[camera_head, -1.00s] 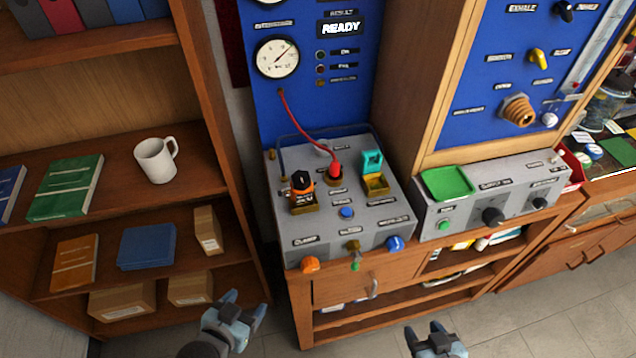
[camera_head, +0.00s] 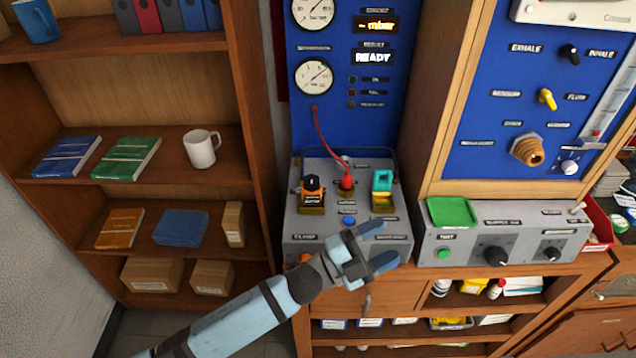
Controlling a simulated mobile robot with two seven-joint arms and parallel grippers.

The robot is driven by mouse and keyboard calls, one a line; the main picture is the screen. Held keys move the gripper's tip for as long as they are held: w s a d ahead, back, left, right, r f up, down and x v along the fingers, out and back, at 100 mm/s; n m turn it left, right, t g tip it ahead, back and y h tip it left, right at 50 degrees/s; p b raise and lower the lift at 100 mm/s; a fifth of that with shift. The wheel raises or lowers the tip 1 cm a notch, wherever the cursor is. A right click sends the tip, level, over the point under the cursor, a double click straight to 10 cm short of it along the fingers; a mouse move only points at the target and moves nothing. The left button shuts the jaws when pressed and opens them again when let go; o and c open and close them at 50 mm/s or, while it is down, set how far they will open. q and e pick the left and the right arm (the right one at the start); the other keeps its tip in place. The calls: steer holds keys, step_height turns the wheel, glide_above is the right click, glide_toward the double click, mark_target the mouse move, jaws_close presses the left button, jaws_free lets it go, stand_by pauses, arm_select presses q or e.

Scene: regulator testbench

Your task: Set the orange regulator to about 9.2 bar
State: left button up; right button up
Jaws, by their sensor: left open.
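The orange regulator (camera_head: 312,197) with a black knob on top sits in a brass-coloured holder on the left of the grey test bench (camera_head: 305,245). A red hose plug (camera_head: 346,183) stands in the middle, its hose running up to the blue panel. A teal regulator (camera_head: 382,182) sits in the right holder. Two round gauges are on the panel, the lower gauge (camera_head: 313,76) above the hose. My left gripper (camera_head: 378,248) is open and empty in front of the bench, with its fingers pointing right. It hides part of the bench front. My right gripper is not in view.
A shelf on the left holds books, boxes and a white mug (camera_head: 201,149). A display on the panel reads READY (camera_head: 373,57). A second grey box (camera_head: 470,255) with a green tray (camera_head: 452,211) stands at the right.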

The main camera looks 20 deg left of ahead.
arm_select(q)
steer(key=d+r+m+g+h, duration=0.3)
steer(key=d+r+m+g, duration=0.15)
steer(key=m+g, duration=0.9)
steer(key=m+y, duration=1.4)
steer(key=y, duration=0.6)
glide_toward(312, 179)
steer(key=shift+t, duration=0.45)
steer(key=f, duration=0.2)
steer(key=f+p, duration=0.1)
steer(key=f, duration=0.2)
steer(key=f+p, duration=0.1)
steer(key=f, duration=0.2)
steer(key=shift+s+d+f, duration=0.1)
steer(key=shift+s, duration=0.3)
steer(key=shift+f, duration=0.55)
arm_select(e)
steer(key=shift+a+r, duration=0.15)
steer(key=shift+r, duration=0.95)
arm_select(q)
steer(key=c, duration=0.9)
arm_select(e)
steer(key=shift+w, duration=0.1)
